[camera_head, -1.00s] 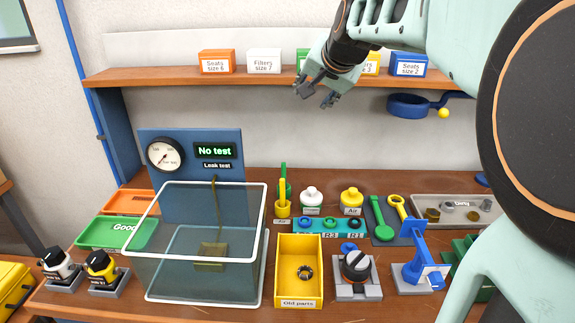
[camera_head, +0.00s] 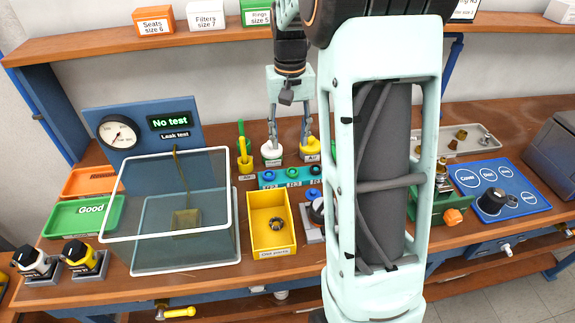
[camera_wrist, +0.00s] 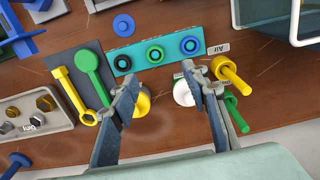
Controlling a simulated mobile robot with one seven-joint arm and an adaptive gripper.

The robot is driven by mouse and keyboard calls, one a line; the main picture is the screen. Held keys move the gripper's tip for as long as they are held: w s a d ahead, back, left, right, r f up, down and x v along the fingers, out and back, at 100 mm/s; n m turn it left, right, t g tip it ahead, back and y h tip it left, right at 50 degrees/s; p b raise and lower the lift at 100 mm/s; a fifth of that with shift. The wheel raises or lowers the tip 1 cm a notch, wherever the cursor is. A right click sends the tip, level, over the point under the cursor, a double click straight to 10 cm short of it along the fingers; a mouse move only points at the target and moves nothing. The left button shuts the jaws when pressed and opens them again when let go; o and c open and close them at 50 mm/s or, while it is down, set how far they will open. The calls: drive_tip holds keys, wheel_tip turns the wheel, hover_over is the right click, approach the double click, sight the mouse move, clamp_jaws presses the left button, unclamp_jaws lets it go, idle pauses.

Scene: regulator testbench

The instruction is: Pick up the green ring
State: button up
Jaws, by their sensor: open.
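The green ring (camera_head: 292,174) sits in the middle place of a teal holder (camera_head: 280,182) on the bench, between two other rings. In the wrist view the green ring (camera_wrist: 155,54) lies beyond my fingertips, near the middle, on the teal holder (camera_wrist: 138,61). My gripper (camera_head: 290,142) is open and empty, pointing down above the bench just behind the holder. Its fingers (camera_wrist: 160,82) are spread apart in the wrist view, not touching the ring. How high the fingertips are is hard to tell.
White-topped (camera_head: 271,152) and yellow-topped (camera_head: 310,149) items stand close behind the holder, near my fingers. A yellow bin (camera_head: 285,252) stands in front, a glass tank (camera_head: 125,205) to the left. In the wrist view green (camera_wrist: 93,70) and yellow (camera_wrist: 66,84) tools lie beside the holder.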

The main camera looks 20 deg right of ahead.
hover_over(292, 172)
drive_tip(key=f, duration=0.5)
drive_tip(key=shift+w+a, duration=0.15)
drive_tip(key=shift+a, duration=0.1)
drive_tip(key=shift+d+f, duration=0.15)
drive_tip(key=shift+f, duration=1.2)
drive_tip(key=shift+d+f, duration=0.15)
drive_tip(key=shift+f, duration=1.15)
drive_tip(key=shift+c, duration=0.3)
drive_tip(key=c, duration=0.8)
